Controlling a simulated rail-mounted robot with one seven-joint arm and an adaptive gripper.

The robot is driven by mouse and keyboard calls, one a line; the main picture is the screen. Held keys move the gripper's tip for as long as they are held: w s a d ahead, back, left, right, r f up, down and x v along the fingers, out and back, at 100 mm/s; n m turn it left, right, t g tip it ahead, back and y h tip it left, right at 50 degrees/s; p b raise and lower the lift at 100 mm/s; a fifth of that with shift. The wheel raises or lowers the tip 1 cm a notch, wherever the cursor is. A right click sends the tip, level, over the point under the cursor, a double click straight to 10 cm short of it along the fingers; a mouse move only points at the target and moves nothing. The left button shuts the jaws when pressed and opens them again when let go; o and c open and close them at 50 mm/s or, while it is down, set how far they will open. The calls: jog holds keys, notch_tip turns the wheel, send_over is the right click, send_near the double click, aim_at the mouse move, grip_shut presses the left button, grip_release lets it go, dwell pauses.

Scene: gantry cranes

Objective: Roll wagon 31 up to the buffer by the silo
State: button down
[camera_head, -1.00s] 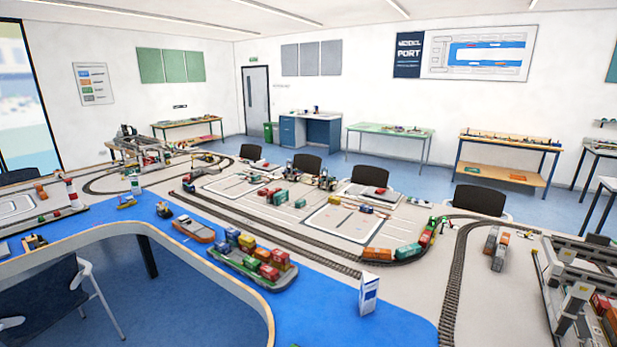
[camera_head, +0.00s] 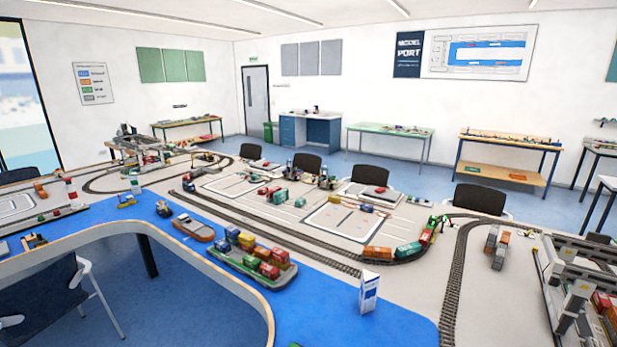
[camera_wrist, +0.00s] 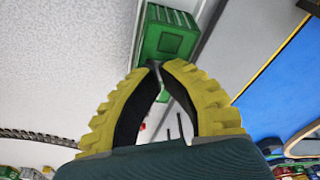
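My gripper (camera_wrist: 157,68) shows in the wrist view, with two yellow ribbed fingers and dark inner pads. The fingertips come close together, with a thin grey edge between them; I cannot tell whether they grip anything. A green box-like thing (camera_wrist: 172,32) lies just beyond the tips; contact is unclear. No number 31 can be read, and I cannot make out the silo or buffer for sure. My gripper is not in the head view.
A barge with coloured containers (camera_head: 256,260) lies on the blue water area. A white-and-blue box (camera_head: 368,293) stands beside the track. Grey gantry cranes (camera_head: 580,290) stand at the right. Grey and orange wagons (camera_head: 497,246) sit by the right-hand track (camera_head: 455,290).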

jog(key=shift+f, duration=0.15)
jog(key=shift+w, duration=0.1)
jog(key=shift+w+d+f+b, duration=0.1)
jog(key=shift+w+d+b, duration=0.1)
jog(key=shift+b, duration=0.15)
jog(key=shift+w+d+b, duration=0.9)
jog(key=shift+w+b, duration=0.3)
jog(key=shift+w, duration=0.15)
jog(key=shift+w+d+b, duration=0.85)
jog(key=shift+w+b, duration=0.35)
jog(key=shift+w, duration=0.1)
jog(key=shift+w+d+b, duration=0.9)
jog(key=shift+w+b, duration=0.3)
jog(key=shift+w, duration=0.15)
jog(key=shift+r+p, duration=0.2)
jog(key=shift+p, duration=0.1)
notch_tip(320, 180, up, 7)
jog(key=p, duration=0.7)
jog(key=shift+f, duration=0.15)
